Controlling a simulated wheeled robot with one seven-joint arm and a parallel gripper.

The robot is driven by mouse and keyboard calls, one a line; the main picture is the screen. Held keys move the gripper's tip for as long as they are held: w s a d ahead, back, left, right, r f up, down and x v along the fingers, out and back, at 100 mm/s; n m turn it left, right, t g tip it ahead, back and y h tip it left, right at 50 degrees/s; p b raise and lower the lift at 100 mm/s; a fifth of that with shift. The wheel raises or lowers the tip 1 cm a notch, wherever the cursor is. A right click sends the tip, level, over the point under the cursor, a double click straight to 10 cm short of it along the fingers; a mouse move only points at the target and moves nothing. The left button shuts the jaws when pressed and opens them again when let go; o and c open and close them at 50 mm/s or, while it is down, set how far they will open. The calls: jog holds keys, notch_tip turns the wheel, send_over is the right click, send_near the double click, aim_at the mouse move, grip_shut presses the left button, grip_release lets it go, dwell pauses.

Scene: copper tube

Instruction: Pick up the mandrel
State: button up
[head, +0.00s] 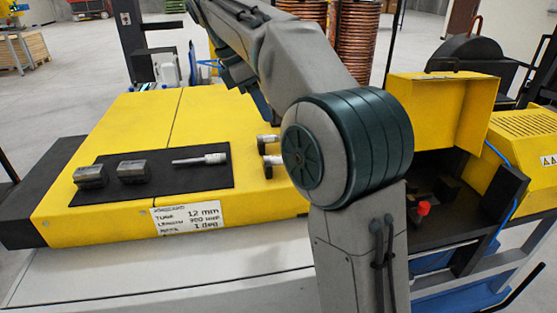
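A metal rod with a thin left end and a thicker right end (203,159), which looks like the mandrel, lies on a black mat (150,194) on the yellow machine top. It lies to the right of two dark grey metal blocks, the left one (90,177) and the right one (133,171). My arm crosses the middle of the head view, to the right of the rod. My gripper cannot be made out; the arm's far end is hidden behind its own links.
A white label (187,217) is on the yellow top's (130,118) front edge. Small metal pieces (271,161) stand beside my arm. An open yellow cover (428,100) and a red knob (423,208) are at right. Copper coils (355,45) stand behind.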

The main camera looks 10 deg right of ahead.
jog(key=b+x, duration=0.1)
jog(key=x, duration=0.6)
jog(key=shift+d+f, duration=0.15)
jog(key=shift+f, duration=0.15)
jog(key=shift+x, duration=2.8)
jog(key=shift+s+d, duration=0.1)
jog(key=shift+s, duration=0.05)
grip_shut()
